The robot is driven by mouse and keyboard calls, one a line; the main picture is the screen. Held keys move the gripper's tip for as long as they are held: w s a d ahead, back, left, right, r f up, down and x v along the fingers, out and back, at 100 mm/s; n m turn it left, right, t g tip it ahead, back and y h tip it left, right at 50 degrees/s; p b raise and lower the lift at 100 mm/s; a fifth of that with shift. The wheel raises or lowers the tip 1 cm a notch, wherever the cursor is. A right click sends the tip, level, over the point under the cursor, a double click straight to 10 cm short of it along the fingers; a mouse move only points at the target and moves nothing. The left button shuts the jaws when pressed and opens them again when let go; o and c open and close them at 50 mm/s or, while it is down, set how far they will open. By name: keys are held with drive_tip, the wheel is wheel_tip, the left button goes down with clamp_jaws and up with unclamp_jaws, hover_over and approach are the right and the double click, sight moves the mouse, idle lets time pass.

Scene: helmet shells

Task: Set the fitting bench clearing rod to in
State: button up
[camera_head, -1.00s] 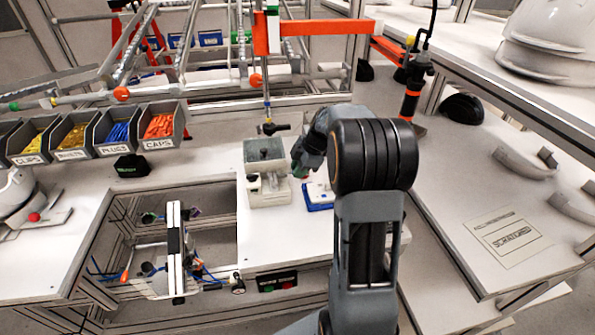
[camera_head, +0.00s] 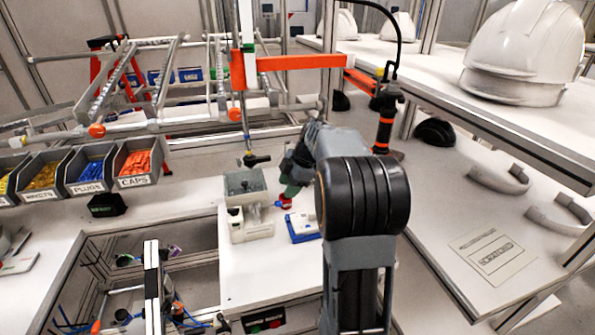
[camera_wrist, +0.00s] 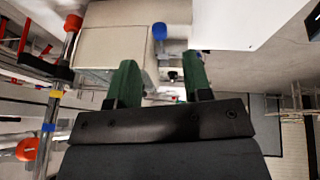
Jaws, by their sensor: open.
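A small fixture (camera_head: 247,217) with a grey block on top and a pale base stands on the white fitting bench (camera_head: 190,207). A short rod with a blue knob (camera_head: 278,204) sticks out from its right side; I take this as the clearing rod. The blue knob (camera_wrist: 159,31) also shows in the wrist view, ahead of the gap between my fingers. My gripper (camera_wrist: 162,78) is open, its two green fingers apart with nothing between them. In the head view my gripper (camera_head: 288,193) is close to the knob, partly hidden by my arm.
A blue and white tray (camera_head: 303,227) sits right of the fixture. Labelled bins (camera_head: 137,163) line the bench's left back. An orange beam (camera_head: 300,63) crosses above. A black and orange hanging tool (camera_head: 386,122) and a shelf with white helmets (camera_head: 520,60) are at right.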

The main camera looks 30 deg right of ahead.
drive_tip(key=v, duration=0.7)
drive_tip(key=shift+r, duration=0.2)
drive_tip(key=shift+s+d, duration=0.1)
drive_tip(key=s+a+f+m+h, duration=0.15)
drive_tip(key=s+f+m, duration=0.35)
drive_tip(key=m, duration=0.7)
drive_tip(key=s+a+f+m+t+h, duration=0.1)
drive_tip(key=s+a+m, duration=0.1)
drive_tip(key=s+a, duration=0.4)
drive_tip(key=s+a+f+m+h, duration=0.1)
drive_tip(key=s+a, duration=0.5)
drive_tip(key=a, duration=0.3)
drive_tip(key=shift+s+a+f+m+t, duration=0.4)
